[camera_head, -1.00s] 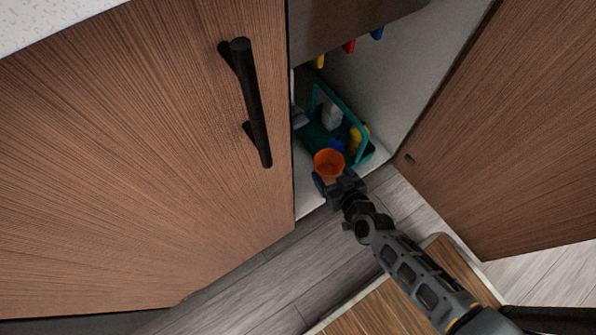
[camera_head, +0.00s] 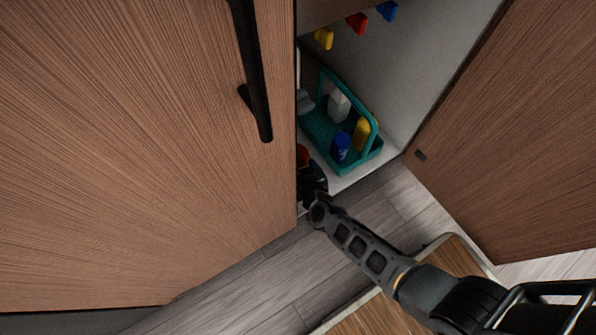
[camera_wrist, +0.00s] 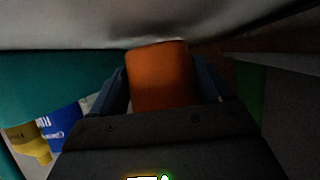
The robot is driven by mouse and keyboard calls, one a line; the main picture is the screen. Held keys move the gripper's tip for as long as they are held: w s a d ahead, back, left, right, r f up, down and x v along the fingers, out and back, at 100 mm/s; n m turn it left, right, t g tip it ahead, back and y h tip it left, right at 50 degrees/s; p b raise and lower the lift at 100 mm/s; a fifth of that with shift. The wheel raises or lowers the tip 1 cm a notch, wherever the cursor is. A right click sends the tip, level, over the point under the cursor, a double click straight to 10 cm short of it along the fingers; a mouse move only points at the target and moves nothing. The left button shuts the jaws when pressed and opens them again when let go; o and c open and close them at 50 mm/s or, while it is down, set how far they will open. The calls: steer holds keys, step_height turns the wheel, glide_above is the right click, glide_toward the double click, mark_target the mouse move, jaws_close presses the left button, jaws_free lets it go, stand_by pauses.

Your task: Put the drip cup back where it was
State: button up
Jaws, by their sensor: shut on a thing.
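The drip cup is a plain orange cup. In the wrist view the cup (camera_wrist: 160,78) stands between the two fingers of my gripper (camera_wrist: 163,90), which is shut on it. A pale grey surface lies close above its far end. In the head view my gripper (camera_head: 312,182) is inside the open cabinet at its left side, low by the front edge. Only a sliver of the orange cup (camera_head: 302,156) shows there, mostly hidden by the left door and my gripper. I cannot tell whether the cup touches the cabinet floor.
A teal caddy (camera_head: 374,152) with blue, yellow and white bottles stands right of my gripper. Yellow, red (camera_head: 357,22) and blue handles show above. The left door (camera_head: 150,150) is close beside my arm; the right door (camera_head: 510,140) stands open. Bare cabinet floor shows before the caddy.

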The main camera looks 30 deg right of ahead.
steer(key=shift+f+b, duration=0.3)
steer(key=shift+f, duration=0.5)
steer(key=shift+f, duration=0.15)
steer(key=o, duration=0.9)
steer(key=shift+c, duration=0.2)
steer(key=shift+s+r, duration=0.1)
steer(key=shift+r, duration=0.2)
steer(key=p+v, duration=0.5)
steer(key=v, duration=0.5)
steer(key=shift+s, duration=0.1)
steer(key=shift+p+v, duration=0.3)
steer(key=shift+v, duration=0.5)
steer(key=shift+f, duration=0.1)
